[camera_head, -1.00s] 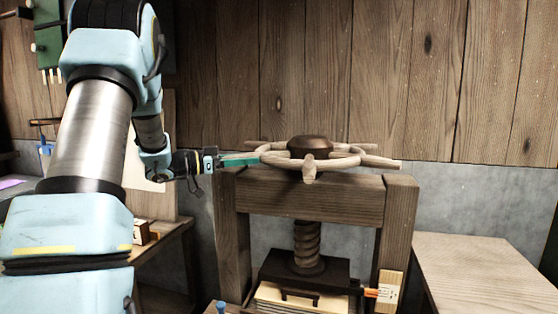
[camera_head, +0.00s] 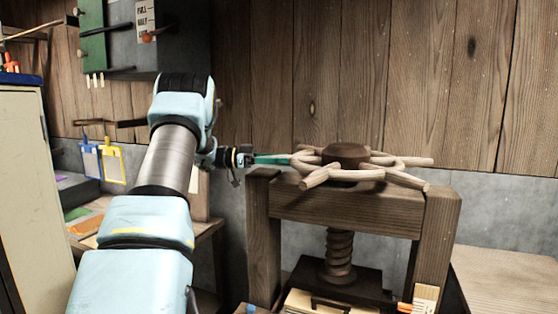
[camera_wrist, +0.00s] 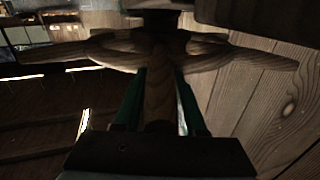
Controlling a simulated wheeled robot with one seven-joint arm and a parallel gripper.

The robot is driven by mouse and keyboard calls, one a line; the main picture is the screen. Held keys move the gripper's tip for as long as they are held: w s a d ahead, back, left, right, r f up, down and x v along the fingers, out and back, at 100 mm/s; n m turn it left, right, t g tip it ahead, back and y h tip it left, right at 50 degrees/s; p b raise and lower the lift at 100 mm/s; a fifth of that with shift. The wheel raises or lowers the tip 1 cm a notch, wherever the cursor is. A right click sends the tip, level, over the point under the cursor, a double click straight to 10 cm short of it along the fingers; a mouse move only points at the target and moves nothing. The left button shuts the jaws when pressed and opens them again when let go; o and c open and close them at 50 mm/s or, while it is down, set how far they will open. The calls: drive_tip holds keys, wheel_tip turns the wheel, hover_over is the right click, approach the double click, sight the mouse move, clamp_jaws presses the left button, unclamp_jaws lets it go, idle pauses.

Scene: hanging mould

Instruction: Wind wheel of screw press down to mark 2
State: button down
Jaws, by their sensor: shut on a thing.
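The screw press wheel (camera_head: 398,176) is pale wood with several spoke handles around a dark hub (camera_head: 347,154). It sits above the wooden frame's top beam (camera_head: 345,208). My gripper (camera_head: 290,159) reaches it from the left. In the wrist view, its green fingers (camera_wrist: 158,100) lie on either side of a wheel handle (camera_wrist: 158,88), shut on it. The threaded screw (camera_head: 339,256) runs down to a dark press plate (camera_head: 362,287). An orange pointer (camera_head: 404,307) meets a pale scale plate (camera_head: 425,297) at the lower right. Its marks are too small to read.
A bare wooden table (camera_head: 510,285) stands right of the press. A plank wall (camera_head: 400,70) is behind it. At left are a pale cabinet (camera_head: 30,190), a bench, and blue and yellow hanging tags (camera_head: 112,164). A grey board (camera_head: 180,40) hangs above my arm.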

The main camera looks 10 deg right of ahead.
drive_tip(key=shift+d+r, duration=0.15)
drive_tip(key=shift+r, duration=0.45)
drive_tip(key=c, duration=0.8)
unclamp_jaws()
drive_tip(key=shift+s, duration=0.1)
drive_tip(key=o, duration=0.3)
drive_tip(key=shift+f, duration=0.35)
drive_tip(key=shift+a+f+b, duration=0.1)
drive_tip(key=shift+a+b, duration=0.2)
drive_tip(key=shift+a, duration=0.15)
drive_tip(key=w+a+b, duration=0.2)
drive_tip(key=a+b, duration=0.2)
drive_tip(key=a, duration=0.6)
